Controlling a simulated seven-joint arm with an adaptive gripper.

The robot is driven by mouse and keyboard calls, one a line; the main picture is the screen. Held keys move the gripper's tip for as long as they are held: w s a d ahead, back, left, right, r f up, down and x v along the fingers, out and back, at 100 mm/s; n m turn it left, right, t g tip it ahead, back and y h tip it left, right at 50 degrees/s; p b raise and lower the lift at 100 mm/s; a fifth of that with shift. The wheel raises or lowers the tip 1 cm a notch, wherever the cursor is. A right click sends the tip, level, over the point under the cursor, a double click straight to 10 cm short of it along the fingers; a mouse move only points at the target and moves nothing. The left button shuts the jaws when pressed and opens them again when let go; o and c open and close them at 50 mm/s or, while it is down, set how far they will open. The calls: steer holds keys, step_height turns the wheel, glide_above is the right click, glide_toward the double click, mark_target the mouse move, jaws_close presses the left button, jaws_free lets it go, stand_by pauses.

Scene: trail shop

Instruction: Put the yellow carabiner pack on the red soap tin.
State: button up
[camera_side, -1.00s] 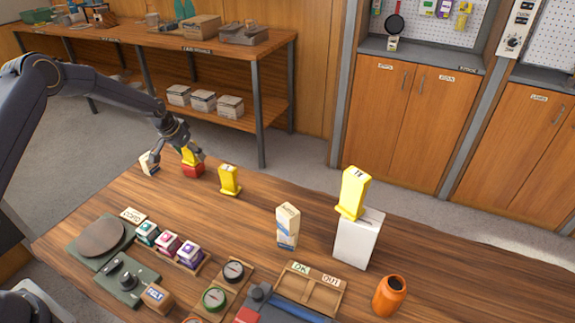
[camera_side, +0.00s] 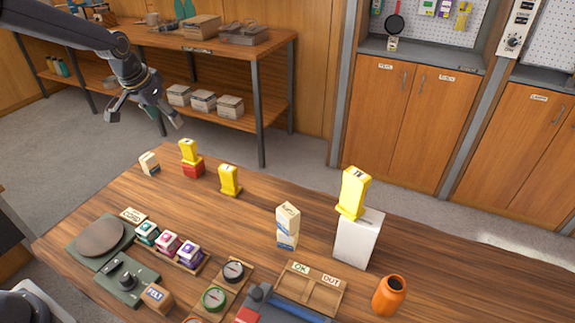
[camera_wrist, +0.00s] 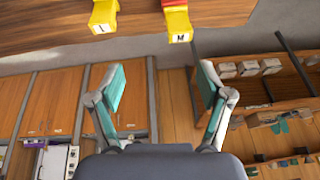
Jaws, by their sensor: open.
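A yellow carabiner pack (camera_side: 189,152) stands upright on the red soap tin (camera_side: 193,171) at the far left of the table. In the wrist view this yellow pack (camera_wrist: 179,24), marked M, shows at the top edge with a bit of the red tin (camera_wrist: 172,3) behind it. A second yellow pack (camera_side: 229,180), marked L in the wrist view (camera_wrist: 103,18), stands on the table to its right. A third (camera_side: 354,192) stands on a white box (camera_side: 357,240). My gripper (camera_side: 146,116) is open, empty and raised clear of the table; its fingers also show in the wrist view (camera_wrist: 161,82).
A small cream carton (camera_side: 149,163) stands left of the tin. A shelf bench (camera_side: 270,75) stands behind.

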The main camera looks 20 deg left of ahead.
steer(key=s+d+r, duration=0.4)
steer(key=s+r, duration=0.1)
steer(key=s, duration=0.2)
steer(key=s+d+r, duration=0.3)
steer(key=s+r, duration=0.2)
steer(key=s, duration=0.2)
steer(key=s+d+t, duration=0.1)
steer(key=s+d, duration=0.3)
steer(key=s, duration=1.1)
steer(key=shift+f+n+h, duration=0.3)
steer(key=shift+f, duration=0.1)
